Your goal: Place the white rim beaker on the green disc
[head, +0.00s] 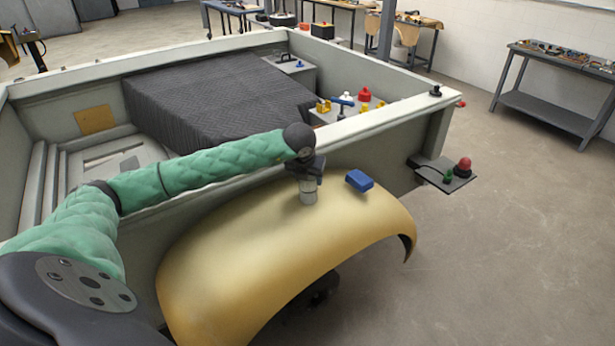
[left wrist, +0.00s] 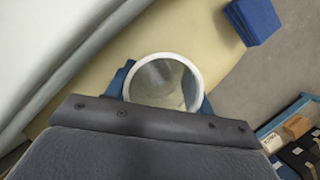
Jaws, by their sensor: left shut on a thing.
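The white rim beaker (head: 308,192) is a small grey cylinder upright over the yellow curved fender. In the left wrist view, I look down into its round mouth with the white rim (left wrist: 163,84). My left gripper (head: 308,176) is shut on the beaker from above, its blue fingers (left wrist: 124,80) on either side of it. I cannot tell whether the beaker's base touches the fender. My right gripper is not in view.
A blue block (head: 359,181) lies on the yellow fender (head: 250,240), right of the beaker. The trailer's side wall (head: 375,125) runs just behind.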

